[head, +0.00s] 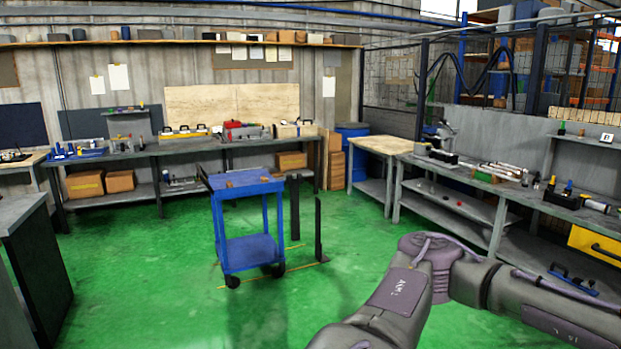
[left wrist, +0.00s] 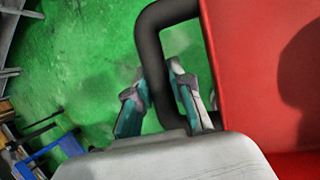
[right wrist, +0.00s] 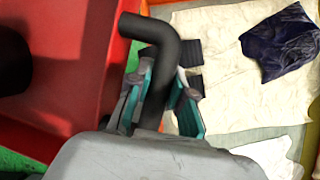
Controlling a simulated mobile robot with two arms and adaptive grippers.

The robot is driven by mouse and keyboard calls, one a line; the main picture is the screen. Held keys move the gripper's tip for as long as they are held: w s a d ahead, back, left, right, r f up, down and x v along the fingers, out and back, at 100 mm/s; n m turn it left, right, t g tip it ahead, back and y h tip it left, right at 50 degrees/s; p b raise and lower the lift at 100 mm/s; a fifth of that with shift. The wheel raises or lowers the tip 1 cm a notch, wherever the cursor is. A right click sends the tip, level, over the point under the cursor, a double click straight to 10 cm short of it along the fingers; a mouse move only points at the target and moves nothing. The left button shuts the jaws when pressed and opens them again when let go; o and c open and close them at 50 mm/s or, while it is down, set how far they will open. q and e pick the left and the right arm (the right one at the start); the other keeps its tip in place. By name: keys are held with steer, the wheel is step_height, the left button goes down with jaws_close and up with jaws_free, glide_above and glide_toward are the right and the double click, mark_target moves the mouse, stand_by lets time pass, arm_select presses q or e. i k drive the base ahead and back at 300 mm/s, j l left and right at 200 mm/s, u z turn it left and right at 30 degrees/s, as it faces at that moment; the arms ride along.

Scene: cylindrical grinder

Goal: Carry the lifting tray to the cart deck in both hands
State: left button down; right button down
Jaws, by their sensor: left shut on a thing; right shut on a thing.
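The red lifting tray (left wrist: 265,75) has dark tubular handles. It also shows in the right wrist view (right wrist: 65,75), with a dark round shape on it at the left edge. My left gripper (left wrist: 165,105) is shut on one handle, with a finger on each side of the bar. My right gripper (right wrist: 158,105) is shut on the other handle (right wrist: 150,30). The tray and both grippers are out of the head view. The blue cart (head: 250,250) stands on the green floor left of centre. Its upper deck (head: 240,184) carries small brown pieces.
Two dark posts (head: 319,230) stand right of the cart, near yellow floor lines. Workbenches line the back and right walls; a dark cabinet (head: 40,250) stands at left. White sheets (right wrist: 225,55) and a dark cloth (right wrist: 280,45) lie near the right gripper. Floor in front of the cart looks clear.

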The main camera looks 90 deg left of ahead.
mark_target(242, 179)
steer(key=u, duration=3.55)
steer(key=i+u, duration=0.2)
steer(key=i, duration=3.7)
steer(key=i+u, duration=0.2)
steer(key=i, duration=0.35)
steer(key=i+l+u, duration=0.2)
steer(key=i, duration=0.3)
